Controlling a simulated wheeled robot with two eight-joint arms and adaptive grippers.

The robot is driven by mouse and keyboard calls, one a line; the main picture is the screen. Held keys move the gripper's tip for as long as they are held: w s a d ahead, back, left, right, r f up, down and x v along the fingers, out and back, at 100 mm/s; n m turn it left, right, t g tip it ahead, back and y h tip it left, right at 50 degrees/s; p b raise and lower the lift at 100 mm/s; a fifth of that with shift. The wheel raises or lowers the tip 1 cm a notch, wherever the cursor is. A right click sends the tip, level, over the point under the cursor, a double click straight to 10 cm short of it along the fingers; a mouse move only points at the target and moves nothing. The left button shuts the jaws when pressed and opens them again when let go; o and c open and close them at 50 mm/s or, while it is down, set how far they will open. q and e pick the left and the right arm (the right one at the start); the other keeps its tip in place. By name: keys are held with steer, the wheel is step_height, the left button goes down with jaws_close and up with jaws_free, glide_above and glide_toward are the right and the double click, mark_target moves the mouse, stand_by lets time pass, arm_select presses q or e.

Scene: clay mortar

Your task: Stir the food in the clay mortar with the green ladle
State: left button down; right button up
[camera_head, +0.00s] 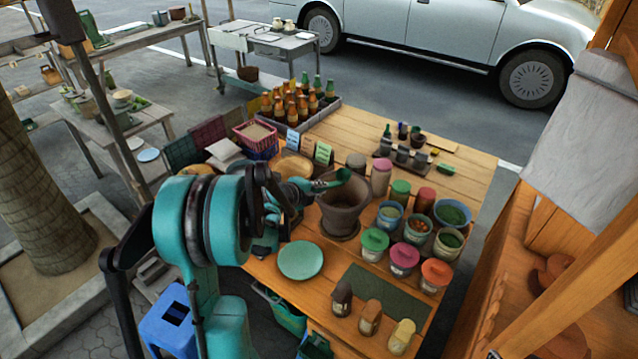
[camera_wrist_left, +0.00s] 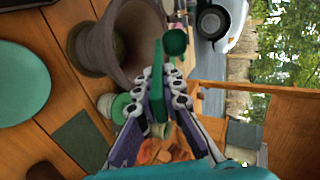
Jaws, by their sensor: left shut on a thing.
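The clay mortar (camera_head: 344,207) stands upright on the wooden table, brown and wide-mouthed. It also shows in the left wrist view (camera_wrist_left: 112,40), turned sideways by the camera. My left gripper (camera_head: 293,190) is just left of the mortar at rim height. In the left wrist view its fingers (camera_wrist_left: 157,95) are shut on the green ladle (camera_wrist_left: 158,75). The ladle's bowl (camera_head: 340,176) is at the mortar's mouth, over the rim in the head view. I cannot tell whether it dips inside. The food in the mortar is not clearly visible. My right gripper is not in view.
A teal plate (camera_head: 300,260) lies in front of the mortar. Bowls and lidded jars (camera_head: 404,257) crowd the right side, near a dark green mat (camera_head: 386,292). A crate of bottles (camera_head: 300,108) stands at the back. A small tray of containers (camera_head: 405,155) sits behind right.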

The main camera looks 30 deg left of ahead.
arm_select(q)
steer(key=r+g+p, duration=0.1)
steer(key=p, duration=0.1)
steer(key=w+r+g+p, duration=0.1)
steer(key=r+p, duration=0.1)
steer(key=p, duration=0.1)
steer(key=r+g+p, duration=0.1)
steer(key=r+p, duration=0.1)
steer(key=p, duration=0.1)
steer(key=shift+w+d, duration=0.1)
steer(key=shift+w, duration=0.2)
steer(key=w+r+g+p, duration=0.5)
steer(key=w+g+p, duration=0.2)
steer(key=shift+w+d+y, duration=0.3)
steer(key=shift+w, duration=0.05)
steer(key=shift+d, duration=0.1)
